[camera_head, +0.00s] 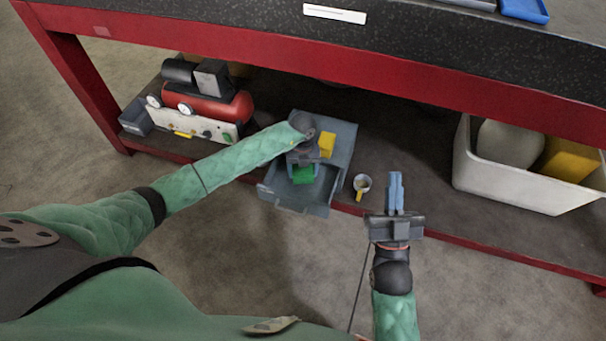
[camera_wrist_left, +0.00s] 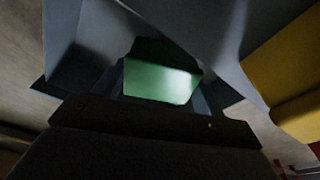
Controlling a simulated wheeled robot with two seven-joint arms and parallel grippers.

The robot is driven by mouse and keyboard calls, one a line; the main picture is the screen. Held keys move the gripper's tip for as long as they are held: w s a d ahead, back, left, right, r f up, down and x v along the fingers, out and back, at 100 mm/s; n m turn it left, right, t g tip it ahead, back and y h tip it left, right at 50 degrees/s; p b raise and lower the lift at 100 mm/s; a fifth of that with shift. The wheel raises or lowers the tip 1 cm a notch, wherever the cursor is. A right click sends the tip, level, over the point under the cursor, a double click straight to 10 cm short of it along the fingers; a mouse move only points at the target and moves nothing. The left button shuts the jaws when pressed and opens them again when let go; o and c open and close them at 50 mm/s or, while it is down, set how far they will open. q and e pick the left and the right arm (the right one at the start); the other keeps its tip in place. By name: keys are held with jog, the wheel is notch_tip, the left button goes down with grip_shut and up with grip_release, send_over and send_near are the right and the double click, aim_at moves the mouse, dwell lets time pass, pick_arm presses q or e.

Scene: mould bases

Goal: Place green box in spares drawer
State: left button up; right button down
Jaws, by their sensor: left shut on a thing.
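The green box (camera_head: 303,174) is inside the open grey drawer (camera_head: 313,206), or just above its floor; I cannot tell if it touches the floor. My left gripper (camera_head: 303,168) reaches down into the drawer and is shut on the green box. In the left wrist view the green box (camera_wrist_left: 161,82) sits between the dark fingers, with grey drawer walls around it. My right gripper (camera_head: 396,190) is empty, with its blue fingers close together, to the right of the drawer and apart from it.
A yellow block (camera_head: 327,144) sits on top of the grey drawer unit (camera_head: 345,140). A red compressor (camera_head: 215,105) is at left and a white bin (camera_head: 525,188) at right. The red bench edge (camera_head: 400,97) passes above.

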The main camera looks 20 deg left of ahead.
pick_arm(q)
jog(key=shift+f, duration=1)
pick_arm(e)
jog(key=shift+s+d+r+t, duration=0.1)
jog(key=shift+s+r+t, duration=0.15)
jog(key=shift+r, duration=0.3)
jog(key=shift+s+d+r+t, duration=0.1)
jog(key=shift+s+r+t, duration=0.2)
jog(key=shift+r, duration=0.3)
jog(key=shift+s+d+r+t, duration=0.1)
jog(key=shift+s+r+t, duration=0.15)
jog(key=shift+r, duration=0.3)
pick_arm(q)
jog(key=shift+f, duration=0.1)
pick_arm(e)
jog(key=shift+r, duration=0.15)
pick_arm(q)
jog(key=o, duration=1.1)
pick_arm(e)
jog(key=shift+y, duration=0.3)
